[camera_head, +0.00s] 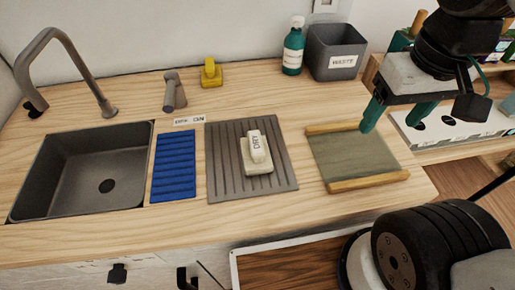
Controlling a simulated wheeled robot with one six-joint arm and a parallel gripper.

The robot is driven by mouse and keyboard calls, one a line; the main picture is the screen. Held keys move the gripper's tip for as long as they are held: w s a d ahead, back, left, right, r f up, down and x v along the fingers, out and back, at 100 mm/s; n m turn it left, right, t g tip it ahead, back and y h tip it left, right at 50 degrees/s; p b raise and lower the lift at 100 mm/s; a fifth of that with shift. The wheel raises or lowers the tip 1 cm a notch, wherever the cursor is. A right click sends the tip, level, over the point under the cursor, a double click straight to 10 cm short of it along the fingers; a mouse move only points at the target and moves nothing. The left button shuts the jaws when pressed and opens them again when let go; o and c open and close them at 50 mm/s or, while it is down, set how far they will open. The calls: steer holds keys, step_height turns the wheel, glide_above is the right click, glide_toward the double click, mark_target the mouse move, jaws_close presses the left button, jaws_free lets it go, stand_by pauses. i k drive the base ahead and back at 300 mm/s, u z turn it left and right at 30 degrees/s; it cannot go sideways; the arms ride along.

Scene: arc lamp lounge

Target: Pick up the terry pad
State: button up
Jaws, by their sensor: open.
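A cream pad (257,170) lies on the grey ribbed mat (222,180) in the middle of the counter. I take it to be the terry pad, though its cloth texture is too small to confirm. A white block marked "DRY" (258,146) rests on it, leaning upward, and hides part of its top. My gripper (396,116) has teal fingers and is open and empty. It hangs to the right of the pad, over the far right part of a green panel with wooden end bars (350,155).
A blue ribbed strip (174,165) and a dark sink (85,170) with a tall faucet (60,55) lie left. A yellow object (211,73), teal bottle (293,50) and grey waste bin (333,50) stand at the back. Bare wood shows in front of the mat.

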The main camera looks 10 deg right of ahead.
mark_target(255, 153)
steer(key=u, duration=0.05)
steer(key=k, duration=0.5)
steer(key=z, duration=2.65)
steer(key=k, duration=1.45)
steer(key=u, duration=0.95)
